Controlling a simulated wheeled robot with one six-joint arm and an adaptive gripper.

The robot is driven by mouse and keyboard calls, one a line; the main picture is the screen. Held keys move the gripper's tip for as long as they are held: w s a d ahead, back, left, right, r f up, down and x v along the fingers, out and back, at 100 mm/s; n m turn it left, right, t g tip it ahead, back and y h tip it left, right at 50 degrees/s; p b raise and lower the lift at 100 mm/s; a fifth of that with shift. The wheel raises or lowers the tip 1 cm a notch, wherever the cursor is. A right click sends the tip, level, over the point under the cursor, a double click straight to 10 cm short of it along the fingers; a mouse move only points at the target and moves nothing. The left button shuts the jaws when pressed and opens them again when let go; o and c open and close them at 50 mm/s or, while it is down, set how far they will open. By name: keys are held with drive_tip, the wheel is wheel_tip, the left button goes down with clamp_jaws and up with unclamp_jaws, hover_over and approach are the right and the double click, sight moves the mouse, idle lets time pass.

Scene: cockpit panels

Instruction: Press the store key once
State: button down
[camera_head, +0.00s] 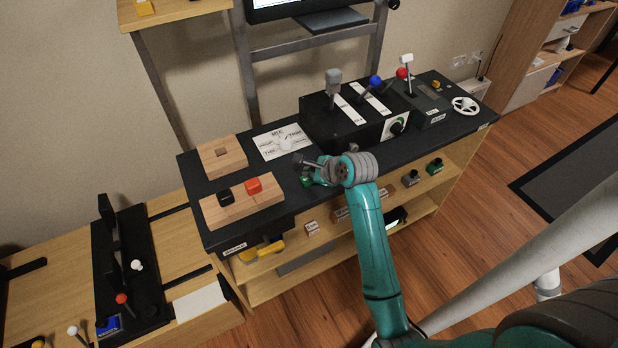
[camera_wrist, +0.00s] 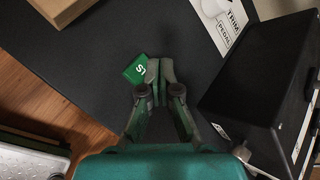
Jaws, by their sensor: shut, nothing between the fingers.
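The store key is a small green block with white lettering, partly readable as "ST", on the dark worktop in the wrist view (camera_wrist: 135,70). Its right side is partly covered by my fingers. In the head view the green key (camera_head: 306,182) shows just below my fingers, near the worktop's front edge. My gripper (camera_head: 304,161) is shut and empty. In the wrist view my fingertips (camera_wrist: 160,66) are together, just right of the key. I cannot tell whether they touch the key or hover above it.
A white card (camera_head: 283,141) lies behind my gripper. A black lever box (camera_head: 340,125) stands to the right, close to my arm. Wooden blocks with a black and a red button (camera_head: 254,186) sit to the left. Bare worktop lies between.

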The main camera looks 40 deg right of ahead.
sight(310, 179)
drive_tip(key=shift+f, duration=0.25)
drive_tip(key=shift+f, duration=0.4)
idle(0.9)
drive_tip(key=shift+r, duration=0.85)
drive_tip(key=shift+r, duration=2.5)
drive_tip(key=shift+s, duration=0.1)
